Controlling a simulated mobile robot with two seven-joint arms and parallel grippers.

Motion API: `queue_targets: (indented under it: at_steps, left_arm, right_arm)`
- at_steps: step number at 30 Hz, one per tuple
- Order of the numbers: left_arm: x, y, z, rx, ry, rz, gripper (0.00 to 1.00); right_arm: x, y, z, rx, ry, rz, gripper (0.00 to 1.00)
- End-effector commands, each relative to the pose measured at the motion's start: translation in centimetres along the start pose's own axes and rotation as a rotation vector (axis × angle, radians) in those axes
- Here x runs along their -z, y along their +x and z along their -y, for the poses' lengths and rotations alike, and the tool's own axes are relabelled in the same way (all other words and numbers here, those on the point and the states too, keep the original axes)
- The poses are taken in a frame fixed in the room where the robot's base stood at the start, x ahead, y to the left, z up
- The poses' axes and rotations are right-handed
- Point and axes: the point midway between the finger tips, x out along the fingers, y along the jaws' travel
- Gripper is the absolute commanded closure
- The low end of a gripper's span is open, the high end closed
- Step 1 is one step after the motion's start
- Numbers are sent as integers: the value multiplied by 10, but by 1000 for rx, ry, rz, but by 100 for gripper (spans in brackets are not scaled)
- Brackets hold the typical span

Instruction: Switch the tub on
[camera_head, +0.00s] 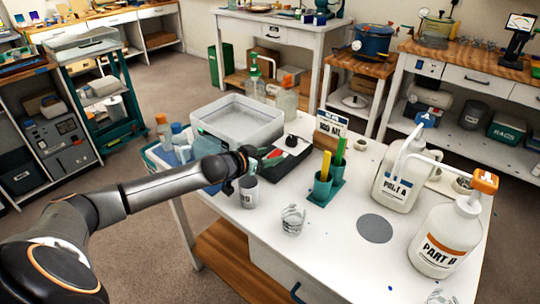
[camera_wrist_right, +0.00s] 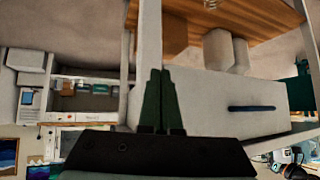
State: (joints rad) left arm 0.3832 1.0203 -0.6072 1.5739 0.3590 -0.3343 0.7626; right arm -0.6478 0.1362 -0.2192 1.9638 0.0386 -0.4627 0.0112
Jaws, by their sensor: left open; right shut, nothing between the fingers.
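The tub is a pale grey, open rectangular basin (camera_head: 262,134) at the back left of the white table in the head view. A small green spot shows near its left corner; I cannot tell whether it is a light or a switch. My left gripper (camera_head: 262,160) is open, just in front of the tub's near right side, beside a dark box. I cannot tell whether the fingers touch anything. My right gripper (camera_wrist_right: 160,100) is shut and empty in the right wrist view, away from the tub.
A grey mug (camera_head: 248,192) stands just below the left gripper. The dark box (camera_head: 292,152), a teal holder with coloured sticks (camera_head: 322,190), a clear cup (camera_head: 293,220) and the jugs Part A (camera_head: 394,190) and Part B (camera_head: 440,245) also stand on the table (camera_head: 340,262).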

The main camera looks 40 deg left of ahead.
Motion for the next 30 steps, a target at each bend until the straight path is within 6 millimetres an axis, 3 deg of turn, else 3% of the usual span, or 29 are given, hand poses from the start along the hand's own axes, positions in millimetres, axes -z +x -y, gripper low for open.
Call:
queue_targets:
  at_steps: [14, 30]
  left_arm:
    - [0, 9, 0, 0, 2, 0, 39]
    - [0, 8, 0, 0, 2, 0, 99]
  right_arm:
    - [-4, 0, 1, 2, 0, 9, 100]
    - [-5, 0, 1, 2, 0, 11, 100]
